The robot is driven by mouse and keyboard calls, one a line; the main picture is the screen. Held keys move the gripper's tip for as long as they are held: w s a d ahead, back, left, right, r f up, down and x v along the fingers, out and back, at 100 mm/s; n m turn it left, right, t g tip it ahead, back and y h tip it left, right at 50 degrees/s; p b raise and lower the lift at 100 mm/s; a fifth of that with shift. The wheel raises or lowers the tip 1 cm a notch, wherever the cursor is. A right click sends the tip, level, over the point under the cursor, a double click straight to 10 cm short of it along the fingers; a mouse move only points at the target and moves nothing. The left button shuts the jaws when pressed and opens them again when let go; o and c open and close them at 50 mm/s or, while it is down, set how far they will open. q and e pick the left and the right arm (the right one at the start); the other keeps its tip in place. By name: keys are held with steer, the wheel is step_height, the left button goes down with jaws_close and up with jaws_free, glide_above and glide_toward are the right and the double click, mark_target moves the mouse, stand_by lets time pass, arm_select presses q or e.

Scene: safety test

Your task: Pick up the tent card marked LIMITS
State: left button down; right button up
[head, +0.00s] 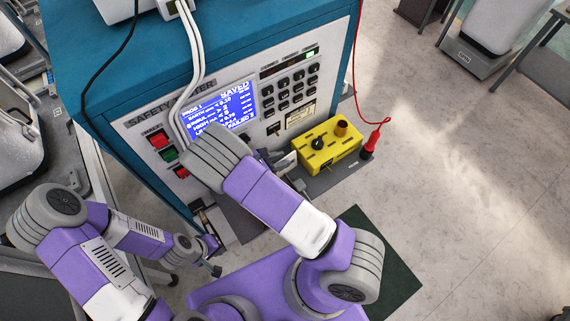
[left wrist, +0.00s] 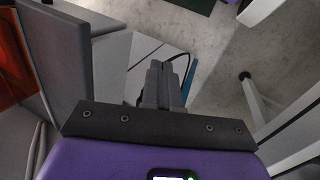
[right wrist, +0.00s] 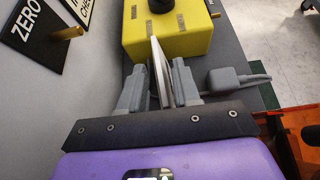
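A thin pale card (right wrist: 158,72) stands nearly edge-on between the two fingers of my right gripper (right wrist: 160,88) in the right wrist view. Its marking cannot be read from here. Whether both fingers touch the card is not clear. In the head view my right gripper (head: 290,168) is low at the front of the tester, just left of the yellow box. My arm hides part of that area. My left gripper (left wrist: 163,82) has its fingers together with nothing visible between them. In the head view my left gripper (head: 213,262) hangs left of the tester's front ledge.
The yellow box (head: 328,146) with knobs stands on the grey ledge (head: 340,175), close beyond my right gripper. A red probe (head: 373,138) with a cable is beside it. A dark ZERO sign (right wrist: 35,30) is at left in the right wrist view. The blue tester's screen (head: 225,104) is lit.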

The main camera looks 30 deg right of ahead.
jaws_close()
steer(key=shift+r, duration=0.1)
